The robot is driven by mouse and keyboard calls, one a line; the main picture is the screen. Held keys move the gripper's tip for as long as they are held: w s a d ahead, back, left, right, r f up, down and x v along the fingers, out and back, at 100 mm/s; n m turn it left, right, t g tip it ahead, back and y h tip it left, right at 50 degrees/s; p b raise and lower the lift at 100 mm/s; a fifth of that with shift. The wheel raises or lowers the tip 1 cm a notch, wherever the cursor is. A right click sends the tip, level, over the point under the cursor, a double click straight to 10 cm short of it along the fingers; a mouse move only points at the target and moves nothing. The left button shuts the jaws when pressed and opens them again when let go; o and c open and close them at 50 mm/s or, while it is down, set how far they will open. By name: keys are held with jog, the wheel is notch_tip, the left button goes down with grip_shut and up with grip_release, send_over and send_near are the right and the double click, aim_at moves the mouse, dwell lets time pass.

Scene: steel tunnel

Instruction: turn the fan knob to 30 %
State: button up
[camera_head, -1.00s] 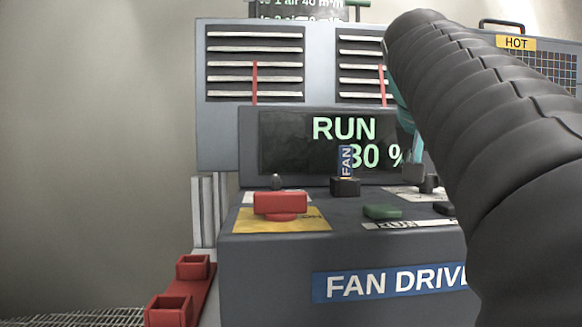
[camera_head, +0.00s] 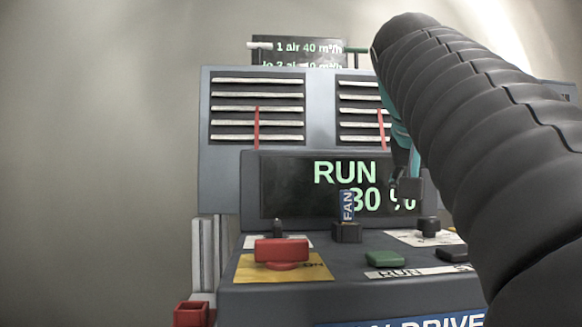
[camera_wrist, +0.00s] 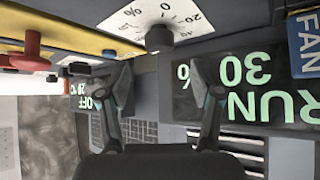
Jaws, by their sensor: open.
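The fan knob (camera_head: 428,228) is a dark knob on a white dial plate at the right of the console top. In the wrist view the knob (camera_wrist: 158,38) shows beside the dial marks 0, 20 and %. My gripper (camera_wrist: 160,72) is open and empty, its two fingers spread with the knob beyond their tips. In the head view my gripper (camera_head: 408,184) is above the knob, apart from it and partly hidden by my arm. The display (camera_head: 345,187) reads RUN and 30 %, its first digit partly covered by the FAN tag.
A red switch (camera_head: 281,252) on a yellow plate, a FAN-tagged post (camera_head: 347,232) and a green button (camera_head: 385,258) stand on the console top. A vented cabinet (camera_head: 225,150) rises behind. Red bins (camera_head: 190,313) are at lower left.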

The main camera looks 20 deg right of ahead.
jog(key=v, duration=0.6)
jog(key=shift+r, duration=0.25)
jog(key=shift+s+a, duration=0.15)
jog(key=shift+s, duration=0.05)
